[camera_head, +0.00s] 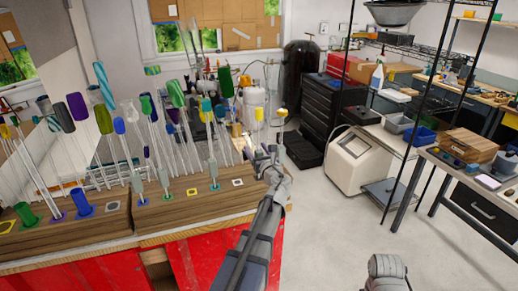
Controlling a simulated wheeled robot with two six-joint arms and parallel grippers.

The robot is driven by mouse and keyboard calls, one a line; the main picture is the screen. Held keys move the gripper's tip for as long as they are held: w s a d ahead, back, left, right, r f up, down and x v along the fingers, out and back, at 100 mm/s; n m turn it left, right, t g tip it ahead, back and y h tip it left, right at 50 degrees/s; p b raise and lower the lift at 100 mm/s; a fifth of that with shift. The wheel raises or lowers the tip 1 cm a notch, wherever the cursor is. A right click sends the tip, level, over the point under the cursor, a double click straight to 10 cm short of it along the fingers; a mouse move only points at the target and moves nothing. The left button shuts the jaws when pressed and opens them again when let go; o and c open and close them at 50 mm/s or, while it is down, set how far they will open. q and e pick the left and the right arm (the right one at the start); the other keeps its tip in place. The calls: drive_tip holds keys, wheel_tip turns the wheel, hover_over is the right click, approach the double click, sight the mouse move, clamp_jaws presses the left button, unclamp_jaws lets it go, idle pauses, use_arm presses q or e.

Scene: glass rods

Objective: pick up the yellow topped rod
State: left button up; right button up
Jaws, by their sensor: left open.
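Several glass rods with coloured tops stand in wooden blocks on the bench at the left. Near its right end, one thin rod has a yellow top (281,112), and another yellow top (259,114) shows just left of it. A rod with an orange-yellow top (245,81) stands further left. I cannot tell which one is the task's rod. My left gripper (264,149) is open at the bench's right end, just below these two yellow tops. It hides the lower parts of the rods, and I cannot tell whether it touches one.
The wooden rack (190,205) on the red bench (215,258) is crowded with rods with blue, green and purple tops, close left of my left gripper. Grey floor (330,235) lies open to the right. A white machine (352,158) and metal shelving stand beyond.

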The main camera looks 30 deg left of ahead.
use_arm(q)
clamp_jaws()
idle(0.5)
